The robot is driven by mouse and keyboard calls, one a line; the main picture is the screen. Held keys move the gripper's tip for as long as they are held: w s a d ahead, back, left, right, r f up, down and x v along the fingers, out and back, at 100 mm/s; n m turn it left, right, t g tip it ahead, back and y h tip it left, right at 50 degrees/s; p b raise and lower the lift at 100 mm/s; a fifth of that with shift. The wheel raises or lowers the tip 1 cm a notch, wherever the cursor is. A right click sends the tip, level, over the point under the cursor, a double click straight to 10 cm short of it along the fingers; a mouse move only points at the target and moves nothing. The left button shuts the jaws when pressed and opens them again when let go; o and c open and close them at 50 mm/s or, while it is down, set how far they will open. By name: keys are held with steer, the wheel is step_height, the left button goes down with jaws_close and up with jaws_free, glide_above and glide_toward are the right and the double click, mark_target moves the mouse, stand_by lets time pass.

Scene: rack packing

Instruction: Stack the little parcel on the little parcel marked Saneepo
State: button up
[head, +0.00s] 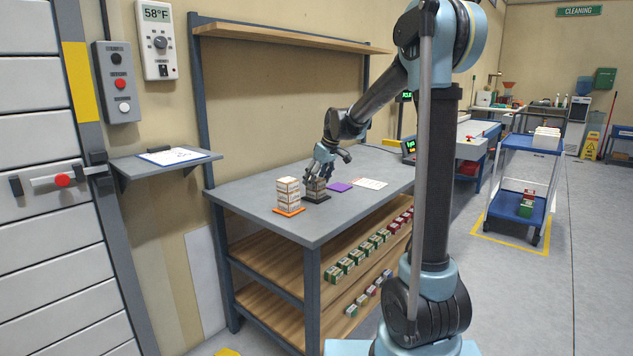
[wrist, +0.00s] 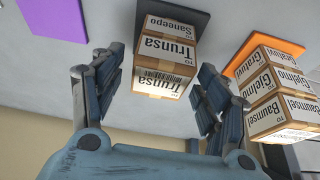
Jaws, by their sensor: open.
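The little parcel marked Saneepo (wrist: 165,24) is at the bottom of a stack on a black mat (wrist: 201,18). A little parcel marked Trunsa (wrist: 166,60) rests on it, roughly lined up, with labels on its side and top. In the head view, this stack (head: 317,190) is partly hidden by my gripper (head: 319,175). In the wrist view, my gripper (wrist: 158,65) is open. Its fingers are on either side of the Trunsa parcel, with visible gaps between them and it.
A stack of parcels marked Graluvi, Gjelmo and Baumsel (wrist: 270,90) stands close by on an orange mat (head: 289,211). A purple mat (head: 338,187) lies bare and a white sheet (head: 370,183) lies beyond it. Small boxes (head: 355,255) line the shelf below the grey bench (head: 245,196).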

steer(key=v, duration=1.2)
steer(key=s+d+f+m+h, duration=0.1)
steer(key=s+d+f+m, duration=0.25)
steer(key=s+d, duration=0.5)
steer(key=s+d+f+m+h, duration=0.15)
steer(key=s+d+f, duration=0.3)
steer(key=s, duration=0.75)
steer(key=s+d+f+m, duration=0.2)
steer(key=s+d+f, duration=0.1)
steer(key=s+f, duration=0.4)
steer(key=s+d+f+m, duration=0.3)
steer(key=s+d+f, duration=0.1)
steer(key=s+f, duration=0.4)
steer(key=shift+s+d+f+g+h, duration=0.25)
steer(key=shift+s+h, duration=0.2)
steer(key=shift+s, duration=0.7)
steer(key=shift+r, duration=0.1)
